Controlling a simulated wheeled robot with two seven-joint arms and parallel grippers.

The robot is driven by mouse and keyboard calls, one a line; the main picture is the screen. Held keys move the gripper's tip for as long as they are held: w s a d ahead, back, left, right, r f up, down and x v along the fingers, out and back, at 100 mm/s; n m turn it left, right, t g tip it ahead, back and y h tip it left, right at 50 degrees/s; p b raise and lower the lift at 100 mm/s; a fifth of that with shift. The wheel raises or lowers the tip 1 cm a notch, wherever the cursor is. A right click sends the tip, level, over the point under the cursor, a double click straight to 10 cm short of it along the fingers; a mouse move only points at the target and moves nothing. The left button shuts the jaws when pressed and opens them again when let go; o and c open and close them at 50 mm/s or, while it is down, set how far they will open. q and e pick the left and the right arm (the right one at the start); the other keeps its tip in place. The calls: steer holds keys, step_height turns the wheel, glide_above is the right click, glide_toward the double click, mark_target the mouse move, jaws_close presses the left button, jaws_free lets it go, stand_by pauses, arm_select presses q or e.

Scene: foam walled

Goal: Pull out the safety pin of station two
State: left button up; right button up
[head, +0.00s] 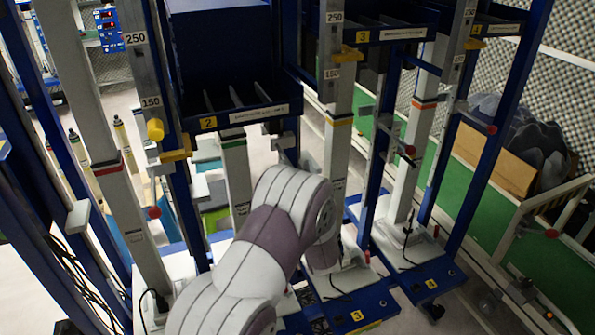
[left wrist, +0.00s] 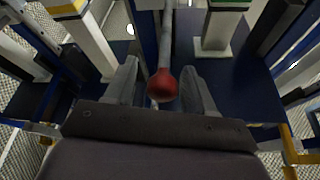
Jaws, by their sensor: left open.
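Station two, with its blue bin and yellow "2" tag (head: 207,122), stands left of centre in the head view. My left arm reaches up from the bottom in front of its lower part and hides my gripper and the pin there. In the left wrist view my left gripper (left wrist: 160,68) is open, one finger on each side of a red ball knob (left wrist: 163,84) on a grey rod. The knob, which looks like the safety pin's handle, lies between the fingers with gaps on both sides. My right gripper is not in view.
Stations three (head: 362,36) and four (head: 476,29) stand to the right. Other red knobs show at left (head: 152,212) and right (head: 410,150). Blue and grey posts stand close around my arm. A green strip (head: 480,215) runs along the right side.

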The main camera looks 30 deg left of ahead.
arm_select(q)
steer(key=shift+s+d+f, duration=0.2)
steer(key=shift+f, duration=0.05)
steer(key=b+v, duration=0.2)
steer(key=v, duration=1)
steer(key=shift+r, duration=0.2)
steer(key=shift+d+f, duration=0.1)
